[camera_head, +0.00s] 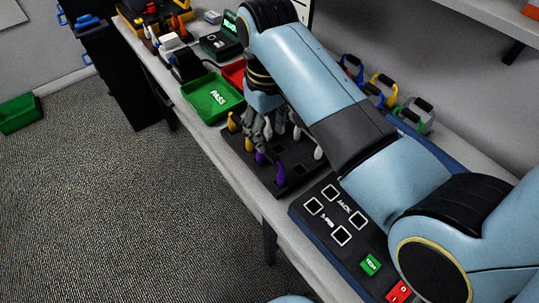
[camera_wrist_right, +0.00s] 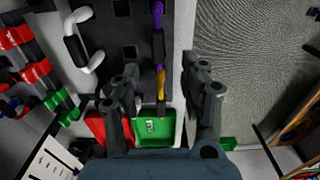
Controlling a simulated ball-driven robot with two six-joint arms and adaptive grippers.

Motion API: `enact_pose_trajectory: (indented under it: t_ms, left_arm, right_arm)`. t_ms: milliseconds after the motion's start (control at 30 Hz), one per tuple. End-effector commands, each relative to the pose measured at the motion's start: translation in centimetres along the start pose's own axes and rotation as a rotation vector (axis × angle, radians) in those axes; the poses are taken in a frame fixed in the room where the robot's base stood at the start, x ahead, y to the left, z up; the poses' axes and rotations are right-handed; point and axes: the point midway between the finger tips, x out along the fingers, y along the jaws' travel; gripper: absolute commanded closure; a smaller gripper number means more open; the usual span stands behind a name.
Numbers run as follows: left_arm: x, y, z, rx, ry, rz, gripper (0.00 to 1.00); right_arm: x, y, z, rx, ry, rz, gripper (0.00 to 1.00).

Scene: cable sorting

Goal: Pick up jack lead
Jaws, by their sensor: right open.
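My right gripper (camera_head: 262,128) reaches down over the black holder (camera_head: 297,174), seen from behind in the head view. In the right wrist view, my right gripper (camera_wrist_right: 160,70) is open, its fingers well apart on either side of a row of leads. A purple lead (camera_wrist_right: 158,45) and a yellow lead (camera_wrist_right: 161,83) lie between the fingers, apart from them. In the head view, the yellow lead (camera_head: 232,121) and purple lead (camera_head: 279,173) stand at the holder's near edge. A white lead (camera_wrist_right: 83,42) is left of the fingers. Which one is the jack lead I cannot tell. My left gripper is out of view.
A green PASS tray (camera_head: 189,88) and a red tray (camera_head: 234,71) stand beyond the holder. A blue test panel (camera_head: 316,227) with square sockets lies nearer. Coiled cables (camera_head: 381,88) stand along the wall. The table drops off at the left to the carpet.

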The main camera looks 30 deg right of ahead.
Motion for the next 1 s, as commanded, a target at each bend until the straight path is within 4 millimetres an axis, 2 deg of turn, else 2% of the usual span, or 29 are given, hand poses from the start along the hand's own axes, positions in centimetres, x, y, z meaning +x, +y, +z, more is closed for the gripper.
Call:
enact_pose_trajectory:
  t_ms: [100,200,533,800,867,1000]
  left_arm:
    - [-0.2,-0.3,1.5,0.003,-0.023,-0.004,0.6]
    - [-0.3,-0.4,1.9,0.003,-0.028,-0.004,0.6]
    - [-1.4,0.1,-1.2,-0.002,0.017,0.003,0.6]
    - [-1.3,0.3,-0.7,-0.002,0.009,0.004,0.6]
    - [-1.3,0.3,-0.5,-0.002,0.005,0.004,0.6]
    - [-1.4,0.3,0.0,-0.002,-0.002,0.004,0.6]
  right_arm:
    - [1.4,0.0,0.0,-0.001,-0.001,0.0,0.56]
    - [2.1,0.0,0.1,0.0,-0.001,-0.001,0.56]
    - [6.5,0.2,0.4,0.0,0.0,0.0,0.56]
    - [7.1,0.2,0.4,0.0,0.002,0.0,0.56]
    - [7.1,0.2,0.4,0.0,0.002,0.0,0.61]
    - [7.1,0.2,0.4,0.0,0.002,0.0,0.79]
